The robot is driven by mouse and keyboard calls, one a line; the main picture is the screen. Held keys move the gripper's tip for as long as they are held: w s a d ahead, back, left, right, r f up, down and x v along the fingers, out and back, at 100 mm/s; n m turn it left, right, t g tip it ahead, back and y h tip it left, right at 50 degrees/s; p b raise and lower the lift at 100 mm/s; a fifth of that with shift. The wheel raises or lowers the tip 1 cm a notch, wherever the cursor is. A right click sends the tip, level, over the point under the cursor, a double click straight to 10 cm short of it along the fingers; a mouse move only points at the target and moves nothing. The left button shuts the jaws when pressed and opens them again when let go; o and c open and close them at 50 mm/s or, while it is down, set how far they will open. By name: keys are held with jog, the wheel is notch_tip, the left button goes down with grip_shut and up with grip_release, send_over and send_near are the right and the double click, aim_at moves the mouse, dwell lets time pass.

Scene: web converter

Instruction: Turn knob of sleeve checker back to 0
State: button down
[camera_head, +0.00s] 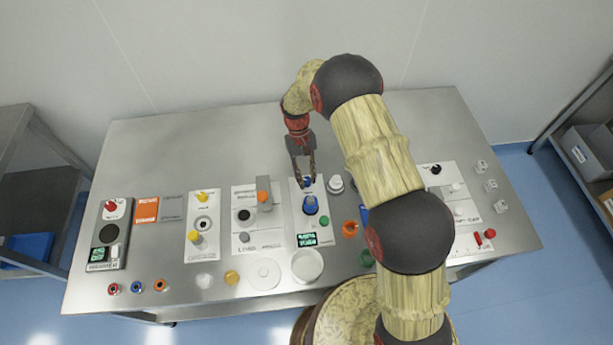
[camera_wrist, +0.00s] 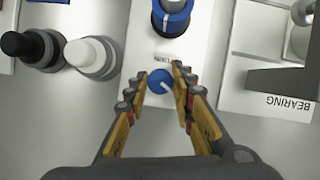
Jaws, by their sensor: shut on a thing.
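The panel with the blue parts (camera_head: 297,222) looks like the sleeve checker, though its label is too small to read. It carries a blue knob (camera_wrist: 160,82) at its far end, a larger blue cylinder (camera_head: 310,205), a green button (camera_head: 324,220) and a lit green display (camera_head: 308,240). In the wrist view the knob has a white pointer line slanting to the lower right. My gripper (camera_wrist: 158,86) points down with its fingers on both sides of this knob and is shut on it. In the head view my gripper (camera_head: 304,178) partly hides the knob.
Other panels stand close on the steel table (camera_head: 150,145). A white and a black cylinder (camera_wrist: 92,57) are beside the panel, and a grey block (camera_wrist: 285,82) is on the bearing panel. My arm covers the table right of centre. The table's back left is clear.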

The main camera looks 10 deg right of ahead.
jog(key=shift+n, duration=0.4)
jog(key=c, duration=1.5)
grip_release()
jog(key=v, duration=1.2)
jog(key=shift+a, duration=0.15)
